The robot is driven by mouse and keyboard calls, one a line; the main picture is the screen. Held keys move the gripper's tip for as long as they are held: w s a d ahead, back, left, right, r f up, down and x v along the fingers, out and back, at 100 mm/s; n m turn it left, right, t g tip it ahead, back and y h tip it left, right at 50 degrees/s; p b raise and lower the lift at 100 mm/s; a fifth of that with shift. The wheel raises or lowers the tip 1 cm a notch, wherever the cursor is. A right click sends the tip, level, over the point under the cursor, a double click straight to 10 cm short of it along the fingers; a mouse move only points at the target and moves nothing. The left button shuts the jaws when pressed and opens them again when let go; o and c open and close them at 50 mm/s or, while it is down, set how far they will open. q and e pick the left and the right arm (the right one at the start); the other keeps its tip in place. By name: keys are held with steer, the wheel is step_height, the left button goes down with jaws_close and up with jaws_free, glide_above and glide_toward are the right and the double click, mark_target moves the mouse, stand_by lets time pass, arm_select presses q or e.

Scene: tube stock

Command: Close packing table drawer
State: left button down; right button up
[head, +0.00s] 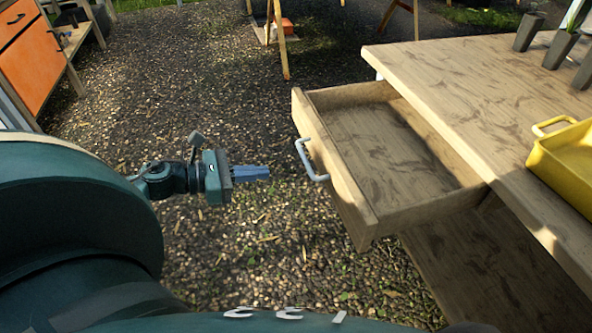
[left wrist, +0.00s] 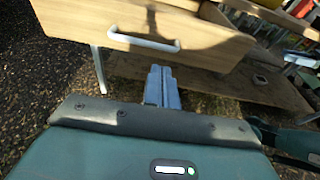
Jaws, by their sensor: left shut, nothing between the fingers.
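The packing table (head: 455,75) is wooden and stands at the right of the head view. Its drawer (head: 345,190) is pulled well out toward the left, and its inside looks empty. A pale bar handle (head: 311,160) is on the drawer front. My left gripper (head: 268,173) is shut and empty, with its blue fingers pointing at the drawer front, a short gap left of the handle. In the left wrist view the shut fingers (left wrist: 161,72) show below the handle (left wrist: 144,39) and in front of the drawer front (left wrist: 205,45). My right gripper is not in view.
A yellow tray (head: 565,160) and several dark pots (head: 560,48) stand on the tabletop. A lower wooden shelf (head: 490,265) is under the table. An orange cabinet (head: 35,60) is at the far left. Gravel ground around my left gripper is clear.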

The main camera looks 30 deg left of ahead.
arm_select(q)
steer(key=x, duration=0.8)
steer(key=shift+w+d, duration=0.2)
steer(key=shift+w, duration=0.1)
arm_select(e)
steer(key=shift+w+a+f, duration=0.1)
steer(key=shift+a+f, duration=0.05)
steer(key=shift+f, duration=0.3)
